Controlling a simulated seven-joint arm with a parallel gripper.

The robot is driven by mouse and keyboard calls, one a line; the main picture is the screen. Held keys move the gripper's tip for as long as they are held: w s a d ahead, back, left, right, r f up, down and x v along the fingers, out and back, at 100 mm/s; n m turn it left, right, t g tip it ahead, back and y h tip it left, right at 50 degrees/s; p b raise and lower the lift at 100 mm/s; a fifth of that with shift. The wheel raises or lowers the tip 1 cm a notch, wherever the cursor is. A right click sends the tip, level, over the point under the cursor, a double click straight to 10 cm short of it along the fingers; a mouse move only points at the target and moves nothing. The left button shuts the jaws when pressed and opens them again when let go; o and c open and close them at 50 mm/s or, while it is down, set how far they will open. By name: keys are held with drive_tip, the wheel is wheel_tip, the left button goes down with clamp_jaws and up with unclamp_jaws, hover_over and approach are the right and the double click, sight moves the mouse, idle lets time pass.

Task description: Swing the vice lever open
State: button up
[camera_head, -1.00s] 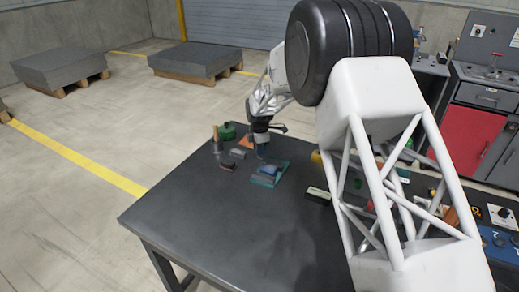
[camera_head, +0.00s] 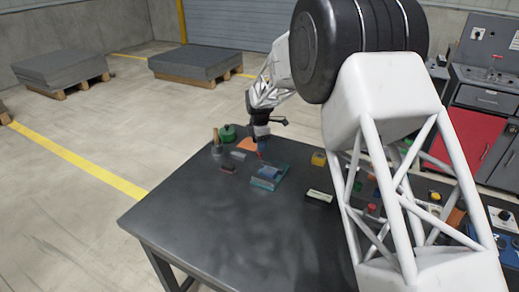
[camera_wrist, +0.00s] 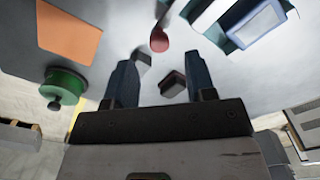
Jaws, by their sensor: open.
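The vice (camera_head: 268,178) is a teal and blue block on the dark table, and part of it shows at the top right of the wrist view (camera_wrist: 210,14). A red knob (camera_head: 259,155), which looks like the lever's end, stands at its far left side. The knob also shows in the wrist view (camera_wrist: 159,40), just beyond the fingertips and between their lines. The lever's shaft is hard to make out. My gripper (camera_head: 262,145) is above the knob, pointing down. Its two blue-grey fingers (camera_wrist: 160,62) are apart with nothing held between them.
An orange mat (camera_wrist: 68,33), a green round container (camera_wrist: 63,85), a dark block (camera_wrist: 172,82) and a grey block (camera_wrist: 142,66) lie near the gripper. A yellow block (camera_head: 319,158) and a black-and-white box (camera_head: 319,196) are to the right. The table's front is clear.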

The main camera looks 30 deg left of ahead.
sight(261, 153)
drive_tip(key=shift+r, duration=1.7)
drive_tip(key=shift+d+r, duration=0.3)
drive_tip(key=shift+d, duration=0.1)
drive_tip(key=s+d+r+m, duration=0.4)
drive_tip(key=d+r, duration=0.2)
drive_tip(key=d, duration=0.6)
drive_tip(key=s+d+r+m+t, duration=0.1)
drive_tip(key=s+d+r+m, duration=0.3)
drive_tip(key=d+r, duration=0.55)
drive_tip(key=s+d+r+m, duration=0.3)
drive_tip(key=s+d+m, duration=0.15)
drive_tip(key=d, duration=1.05)
drive_tip(key=s+d+r+m, duration=0.3)
drive_tip(key=s+d+m, duration=0.1)
drive_tip(key=s+d, duration=0.45)
drive_tip(key=s+d+f+m, duration=0.2)
drive_tip(key=s+d+m, duration=0.3)
drive_tip(key=s, duration=0.7)
drive_tip(key=s+d+f+m+t, duration=0.1)
drive_tip(key=s+d+f+m, duration=0.1)
drive_tip(key=s+d+m, duration=0.4)
drive_tip(key=s+d, duration=0.4)
drive_tip(key=s, duration=0.1)
drive_tip(key=shift+s+d+f+t, duration=0.3)
drive_tip(key=shift+s+f, duration=0.05)
drive_tip(key=shift+f, duration=0.05)
